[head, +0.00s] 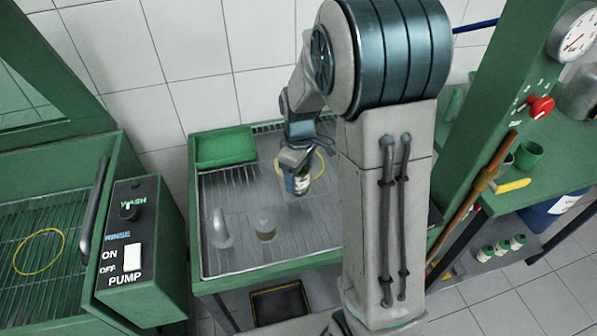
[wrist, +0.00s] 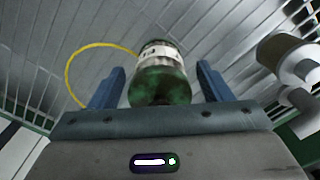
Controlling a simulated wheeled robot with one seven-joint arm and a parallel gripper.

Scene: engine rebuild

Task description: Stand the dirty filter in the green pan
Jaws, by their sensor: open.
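A dark green canister with a white label band, which looks like the dirty filter (head: 299,184), stands on the ribbed metal worktop beside a thin yellow ring. It also shows in the wrist view (wrist: 160,78). My gripper (head: 296,163) is over it from above. In the wrist view my gripper (wrist: 162,86) is open, one blue finger on each side of the canister, with gaps showing on both sides. The green pan (head: 225,147) sits empty at the worktop's back left corner, left of my gripper.
A short pale cylinder (head: 265,226) and a grey spout-like part (head: 219,230) stand at the front of the worktop (head: 240,262). A green washer with a pump box (head: 135,255) is at left. A green press frame with a red knob (head: 541,107) is at right.

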